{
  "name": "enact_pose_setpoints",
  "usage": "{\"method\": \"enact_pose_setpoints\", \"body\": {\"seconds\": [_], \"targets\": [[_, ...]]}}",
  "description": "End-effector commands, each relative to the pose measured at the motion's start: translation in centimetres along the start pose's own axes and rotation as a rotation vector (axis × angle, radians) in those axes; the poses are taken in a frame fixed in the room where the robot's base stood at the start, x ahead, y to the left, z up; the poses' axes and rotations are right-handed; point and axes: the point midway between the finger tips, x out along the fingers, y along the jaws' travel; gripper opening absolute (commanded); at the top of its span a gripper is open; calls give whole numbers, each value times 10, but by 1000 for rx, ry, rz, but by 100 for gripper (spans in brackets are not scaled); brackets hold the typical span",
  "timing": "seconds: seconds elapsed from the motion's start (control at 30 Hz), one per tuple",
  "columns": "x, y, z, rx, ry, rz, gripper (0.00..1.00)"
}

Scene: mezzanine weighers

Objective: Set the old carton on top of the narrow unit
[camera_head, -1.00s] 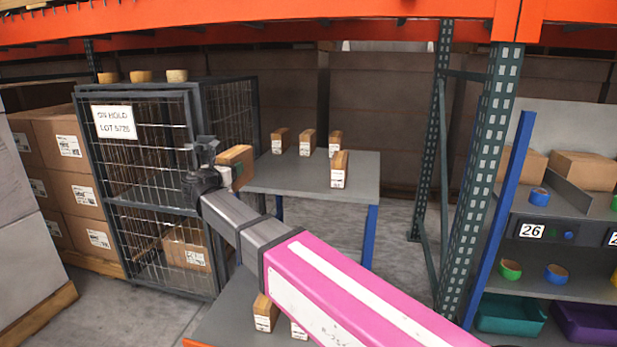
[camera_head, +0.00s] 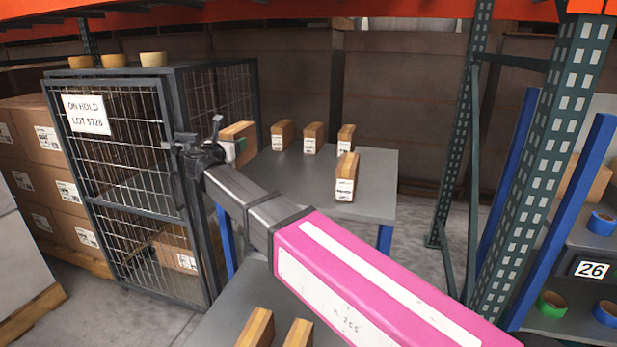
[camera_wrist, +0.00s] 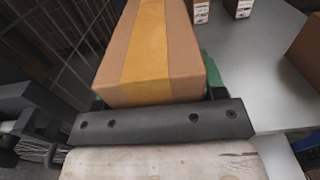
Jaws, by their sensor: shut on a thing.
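My gripper (camera_head: 222,147) is shut on a brown carton (camera_head: 238,143) with a broad yellowed tape strip along it. The carton also fills the upper middle of the wrist view (camera_wrist: 150,50), with green finger pads beside it. It is held in the air between the wire cage and the left side of the grey table (camera_head: 372,180). The tall dark wire cage (camera_head: 120,150), signed "ON HOLD LOT 5728", stands at left. I cannot tell for certain which piece is the narrow unit.
Several small taped cartons (camera_head: 346,178) stand on the grey table. Tape rolls (camera_head: 113,60) lie on the cage top. A nearer grey surface with small cartons (camera_head: 255,328) is below my arm. A green rack post (camera_head: 545,170) and blue-edged shelving stand at right.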

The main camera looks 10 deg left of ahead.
Motion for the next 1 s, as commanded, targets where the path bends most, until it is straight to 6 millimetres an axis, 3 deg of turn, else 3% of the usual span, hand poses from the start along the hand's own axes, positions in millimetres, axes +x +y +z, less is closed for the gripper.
{"method": "enact_pose_setpoints", "body": {"seconds": [0.17, 0.63, 1.0], "targets": [[16, -13, -12, -1, -1, -3, 25], [84, -62, -62, -2, -1, -2, 25], [94, -68, -81, -2, 0, 0, 25]]}}
